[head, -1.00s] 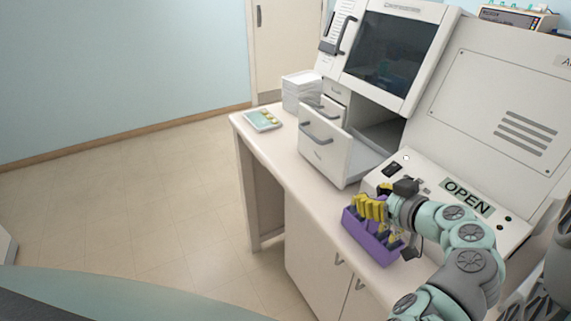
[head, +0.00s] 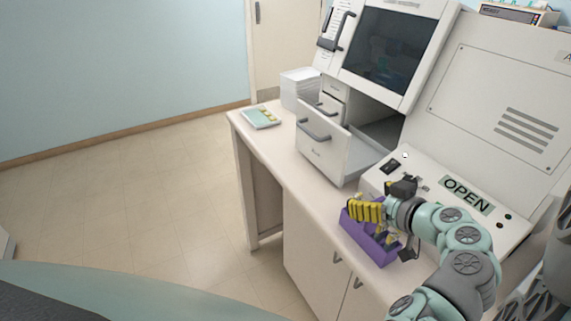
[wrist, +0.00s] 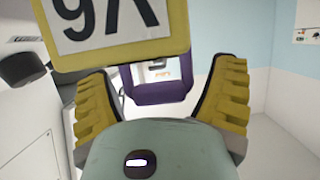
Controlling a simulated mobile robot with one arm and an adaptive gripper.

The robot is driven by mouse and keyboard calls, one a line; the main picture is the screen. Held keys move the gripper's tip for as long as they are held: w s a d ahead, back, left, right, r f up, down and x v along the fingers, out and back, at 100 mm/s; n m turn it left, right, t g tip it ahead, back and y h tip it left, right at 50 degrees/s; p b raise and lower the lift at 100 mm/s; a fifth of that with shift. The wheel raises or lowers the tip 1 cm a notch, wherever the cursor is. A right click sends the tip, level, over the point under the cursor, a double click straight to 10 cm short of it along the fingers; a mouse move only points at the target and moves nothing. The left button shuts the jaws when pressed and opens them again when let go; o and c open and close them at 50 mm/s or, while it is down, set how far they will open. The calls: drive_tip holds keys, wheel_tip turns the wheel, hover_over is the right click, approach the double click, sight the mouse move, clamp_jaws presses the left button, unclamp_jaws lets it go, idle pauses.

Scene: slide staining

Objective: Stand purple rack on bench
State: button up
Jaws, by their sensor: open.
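The purple rack (head: 376,246) sits on the bench top close to its front edge and looks upright. My gripper (head: 368,211), with yellow ribbed finger pads, is open at the rack's upper side and hides part of it. In the wrist view, my gripper (wrist: 160,78) has its fingers spread left and right. A purple loop of the rack (wrist: 158,92) shows between them, with a clear gap to each finger. A yellow-framed plate with an upside-down label (wrist: 115,30) fills the top of that view. I cannot tell whether any finger touches the rack.
The bench (head: 280,160) holds a large white machine with an open drawer (head: 322,148) behind the rack. A sloped panel with an OPEN sign (head: 466,195) stands close behind my gripper. A small green tray (head: 260,118) and white stack (head: 300,88) are at the far end.

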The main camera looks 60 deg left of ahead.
drive_tip(key=shift+r, duration=0.1)
drive_tip(key=shift+r+p, duration=0.2)
drive_tip(key=shift+p, duration=0.15)
drive_tip(key=shift+d+f+b, duration=0.1)
drive_tip(key=shift+d+b, duration=0.2)
drive_tip(key=shift+b, duration=0.1)
drive_tip(key=b+v, duration=0.1)
drive_tip(key=v, duration=1)
drive_tip(key=shift+d+r+b, duration=0.2)
drive_tip(key=shift+b, duration=0.15)
drive_tip(key=shift+s, duration=0.15)
